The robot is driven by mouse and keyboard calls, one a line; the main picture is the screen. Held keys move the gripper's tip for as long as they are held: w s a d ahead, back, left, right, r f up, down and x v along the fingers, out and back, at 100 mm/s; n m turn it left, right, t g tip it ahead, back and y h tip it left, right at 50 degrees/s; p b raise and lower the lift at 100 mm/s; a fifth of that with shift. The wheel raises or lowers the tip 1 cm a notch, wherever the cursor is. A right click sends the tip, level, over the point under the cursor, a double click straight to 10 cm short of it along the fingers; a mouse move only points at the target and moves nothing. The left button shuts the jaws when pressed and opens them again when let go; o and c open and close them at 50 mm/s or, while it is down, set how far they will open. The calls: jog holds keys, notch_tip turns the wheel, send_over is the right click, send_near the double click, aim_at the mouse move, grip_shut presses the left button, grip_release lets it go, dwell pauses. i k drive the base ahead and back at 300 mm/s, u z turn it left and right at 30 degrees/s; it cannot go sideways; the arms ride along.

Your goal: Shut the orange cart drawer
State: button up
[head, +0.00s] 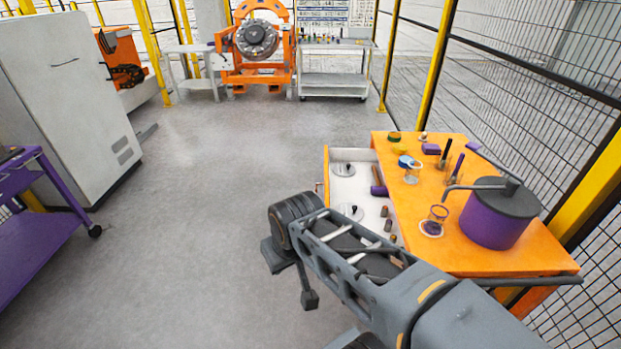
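The orange cart (457,207) stands at the right. Its drawer (342,208) is pulled out to the left, with a pale inside and a thin orange front edge. A small handle (319,188) shows on the drawer's outer left side. Round metal pieces, a purple-handled tool and several small dark cylinders lie in the drawer. My arm crosses in front of the drawer's near part and hides it. My gripper (291,279) is at the arm's far end, left of the drawer's near end and seemingly apart from it. Its finger opening is unclear.
A purple pot (495,216), a glass jar (434,221) and small tools stand on the cart top. A mesh fence (540,75) runs along the right. A grey cabinet (62,100) and purple cart (38,225) stand left. The floor between is clear.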

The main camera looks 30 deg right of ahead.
aim_at(356, 189)
jog(key=i, duration=0.45)
jog(key=z, duration=1.1)
jog(key=k, duration=0.6)
jog(key=u, duration=0.7)
jog(key=i, duration=0.55)
jog(key=u, duration=0.5)
jog(key=i, duration=1)
jog(key=z, duration=0.5)
